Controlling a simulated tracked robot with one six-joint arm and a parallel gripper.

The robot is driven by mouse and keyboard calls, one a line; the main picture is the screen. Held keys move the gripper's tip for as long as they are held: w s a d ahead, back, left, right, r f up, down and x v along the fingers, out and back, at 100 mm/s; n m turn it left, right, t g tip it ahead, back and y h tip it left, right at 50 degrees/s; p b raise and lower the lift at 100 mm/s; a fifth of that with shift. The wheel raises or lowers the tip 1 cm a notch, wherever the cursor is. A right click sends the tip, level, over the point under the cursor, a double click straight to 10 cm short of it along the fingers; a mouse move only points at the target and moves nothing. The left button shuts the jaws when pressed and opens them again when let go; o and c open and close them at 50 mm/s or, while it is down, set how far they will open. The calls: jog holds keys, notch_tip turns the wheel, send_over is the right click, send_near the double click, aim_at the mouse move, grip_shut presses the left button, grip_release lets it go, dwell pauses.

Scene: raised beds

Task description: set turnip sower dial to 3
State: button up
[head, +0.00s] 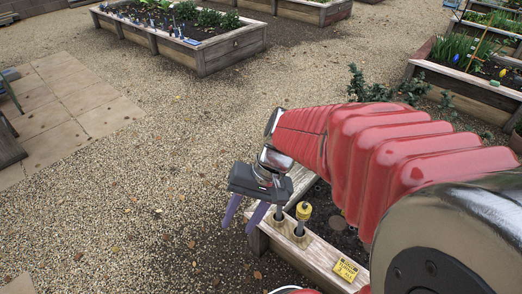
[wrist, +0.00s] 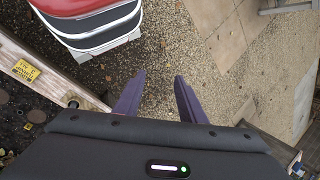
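My gripper (head: 239,228) has two purple fingers that stand apart with nothing between them. It hangs over the gravel just left of the wooden bed's corner. In the wrist view my gripper (wrist: 159,75) is also open, with only gravel beyond its fingertips. A yellow-topped fitting (head: 303,211) stands on the bed's edge, right of my gripper and apart from it. A darker post (head: 278,214) stands beside it. I cannot tell which of these is the turnip sower dial, and no dial number or pointer is readable.
A yellow label (head: 345,269) with small, unreadable print lies on the bed's wooden edge (head: 318,262); a yellow label (wrist: 25,70) also shows at the left of the wrist view. Other raised beds (head: 232,50) stand farther back. Open gravel (head: 170,190) lies to the left.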

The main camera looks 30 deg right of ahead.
jog(key=w+d+f+m+t+y, duration=0.2)
jog(key=w+d+f+m+y, duration=0.2)
jog(key=w+f+m+y, duration=0.3)
jog(key=m+t+h, duration=1.3)
jog(key=m+t, duration=0.2)
jog(key=m, duration=0.9)
send_near(305, 205)
jog(key=shift+w+d+f, duration=0.25)
jog(key=shift+f, duration=0.25)
jog(key=shift+w, duration=0.15)
jog(key=w, duration=1.3)
jog(key=shift+w+d, duration=0.3)
jog(key=shift+d, duration=0.15)
